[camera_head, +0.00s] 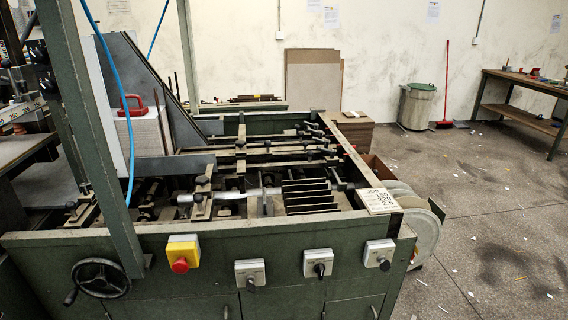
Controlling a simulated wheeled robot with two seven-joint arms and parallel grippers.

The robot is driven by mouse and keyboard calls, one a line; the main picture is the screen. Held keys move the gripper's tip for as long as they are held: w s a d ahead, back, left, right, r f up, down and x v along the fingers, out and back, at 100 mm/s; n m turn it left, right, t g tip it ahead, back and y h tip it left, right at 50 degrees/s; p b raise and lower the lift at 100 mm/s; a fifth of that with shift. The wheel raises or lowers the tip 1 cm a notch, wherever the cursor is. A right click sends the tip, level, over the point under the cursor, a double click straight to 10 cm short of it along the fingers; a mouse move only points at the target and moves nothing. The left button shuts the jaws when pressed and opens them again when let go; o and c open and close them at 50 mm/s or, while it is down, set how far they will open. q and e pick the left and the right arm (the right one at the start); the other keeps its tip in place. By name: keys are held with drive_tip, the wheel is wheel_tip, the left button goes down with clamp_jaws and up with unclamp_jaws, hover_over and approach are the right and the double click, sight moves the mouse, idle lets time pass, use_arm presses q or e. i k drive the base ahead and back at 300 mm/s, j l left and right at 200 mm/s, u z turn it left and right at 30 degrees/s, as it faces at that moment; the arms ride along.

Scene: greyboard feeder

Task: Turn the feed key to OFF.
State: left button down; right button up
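The green greyboard feeder has three light-grey switch boxes on its front panel. The left box (250,274) has a dark knob or key hanging low on it. The middle box (318,263) has a black knob that looks upright or slightly tilted. The right box (379,254) has a dark knob pointing down and to the right. Their labels are too small to read, so I cannot tell which one is the feed key or its setting. Neither of my grippers shows in this view.
A yellow box with a red emergency button (180,264) sits left of the switches. A black handwheel (101,278) is at lower left. A green post (93,140) and blue hose stand in front of the feeder. The floor (480,240) at right is open, with scattered paper scraps.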

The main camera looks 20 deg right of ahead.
sight(385, 265)
drive_tip(key=z, duration=1.45)
